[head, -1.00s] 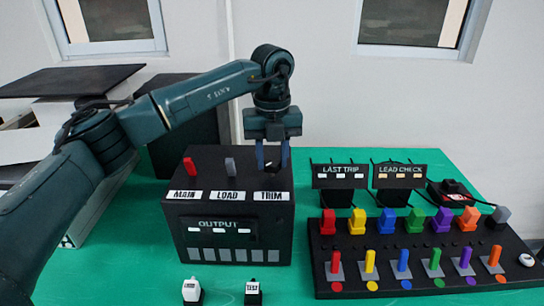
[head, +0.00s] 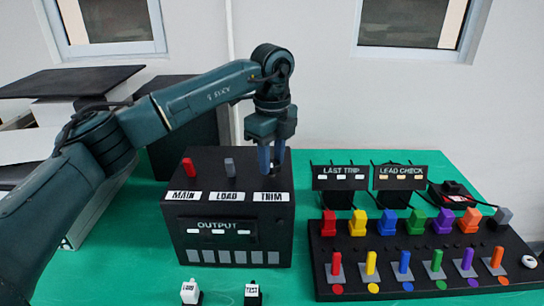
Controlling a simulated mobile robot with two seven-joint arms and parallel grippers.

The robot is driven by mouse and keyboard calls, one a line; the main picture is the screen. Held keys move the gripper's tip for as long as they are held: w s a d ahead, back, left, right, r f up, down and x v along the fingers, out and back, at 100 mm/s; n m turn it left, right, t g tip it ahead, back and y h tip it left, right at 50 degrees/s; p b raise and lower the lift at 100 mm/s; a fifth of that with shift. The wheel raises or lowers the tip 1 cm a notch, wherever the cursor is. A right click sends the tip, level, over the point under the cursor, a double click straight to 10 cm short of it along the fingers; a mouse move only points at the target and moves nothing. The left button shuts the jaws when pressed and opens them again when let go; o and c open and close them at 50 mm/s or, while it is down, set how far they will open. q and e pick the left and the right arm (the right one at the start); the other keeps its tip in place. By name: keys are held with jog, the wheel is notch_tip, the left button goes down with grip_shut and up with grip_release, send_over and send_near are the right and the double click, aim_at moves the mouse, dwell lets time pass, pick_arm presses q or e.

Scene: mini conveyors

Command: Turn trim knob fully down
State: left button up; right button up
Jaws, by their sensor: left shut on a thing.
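The black control box (head: 236,215) stands on the green table, with labels MAIN, LOAD and TRIM along its top front edge. A red knob (head: 189,167) stands behind MAIN and a grey knob (head: 229,166) behind LOAD. My left gripper (head: 271,169) points down over the box top behind the TRIM label (head: 272,197). Its fingers are shut on the trim knob, which they mostly hide, so its angle cannot be told. My right gripper is not in view.
To the right, a black panel (head: 400,272) carries several coloured plugs and levers. Behind it stand the LAST TRIP (head: 340,178) and LEAD CHECK (head: 400,177) displays. Two small blocks (head: 191,292) (head: 253,294) sit in front of the box.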

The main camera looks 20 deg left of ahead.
aim_at(272, 163)
pick_arm(q)
jog(key=shift+r+n, duration=0.1)
jog(key=shift+n, duration=0.2)
jog(key=o, duration=1)
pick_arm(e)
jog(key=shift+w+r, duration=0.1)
pick_arm(q)
notch_tip(272, 163, up, 13)
jog(key=shift+b, duration=0.3)
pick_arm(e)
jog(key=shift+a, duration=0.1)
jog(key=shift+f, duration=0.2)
